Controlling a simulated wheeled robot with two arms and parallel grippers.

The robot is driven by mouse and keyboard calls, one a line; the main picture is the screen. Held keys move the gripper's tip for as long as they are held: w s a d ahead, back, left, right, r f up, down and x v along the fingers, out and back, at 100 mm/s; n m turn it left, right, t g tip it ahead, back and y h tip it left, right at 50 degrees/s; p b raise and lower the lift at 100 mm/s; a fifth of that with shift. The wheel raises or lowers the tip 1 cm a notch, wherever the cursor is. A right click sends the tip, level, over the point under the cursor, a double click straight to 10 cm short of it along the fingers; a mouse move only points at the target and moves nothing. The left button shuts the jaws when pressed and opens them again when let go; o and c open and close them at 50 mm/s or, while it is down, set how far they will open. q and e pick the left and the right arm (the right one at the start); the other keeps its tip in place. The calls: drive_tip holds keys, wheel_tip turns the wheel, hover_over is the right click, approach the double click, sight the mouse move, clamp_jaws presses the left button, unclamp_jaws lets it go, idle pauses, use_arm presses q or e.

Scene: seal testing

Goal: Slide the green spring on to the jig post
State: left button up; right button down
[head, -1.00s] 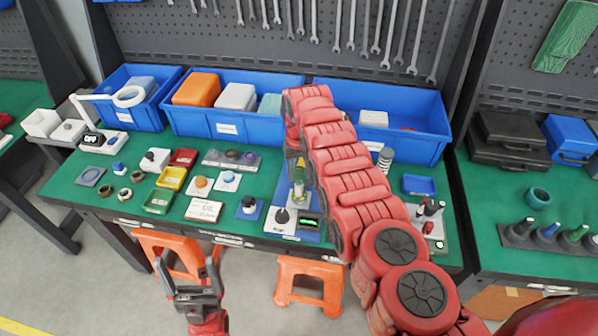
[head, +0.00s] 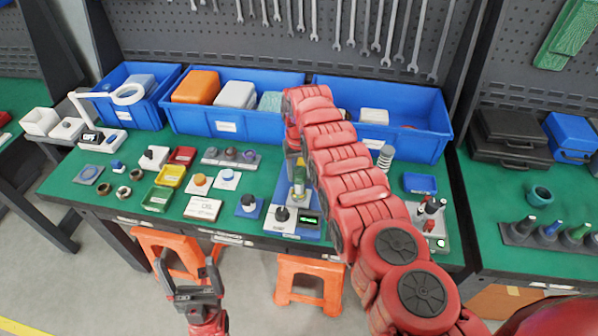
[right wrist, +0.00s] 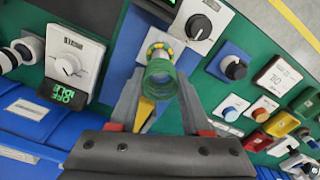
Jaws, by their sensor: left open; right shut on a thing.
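The green spring (right wrist: 165,80) is a coil held between the fingertips of my right gripper (right wrist: 160,88) in the right wrist view. Just beyond it is a pale, yellow-ringed piece (right wrist: 157,48), apparently the jig post, in line with the spring's far end. I cannot tell whether the spring is around it or only above it. In the head view the jig (head: 299,188) stands near the table's front, and my right arm partly hides it and the gripper. My left gripper (head: 186,280) is open and empty, in front of the table and away from the parts.
A white dial unit (head: 282,216) stands beside the jig, with a lit green display nearby. Small blocks, knobs and trays crowd the green table (head: 235,185) to the left. Blue bins (head: 228,127) line the back.

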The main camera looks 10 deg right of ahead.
drive_tip(key=shift+f, duration=0.2)
idle(0.3)
drive_tip(key=shift+c, duration=1.4)
unclamp_jaws()
drive_tip(key=shift+r, duration=0.1)
wheel_tip(320, 180, up, 5)
drive_tip(key=p, duration=0.4)
drive_tip(key=shift+r+p, duration=0.85)
drive_tip(key=shift+r, duration=0.1)
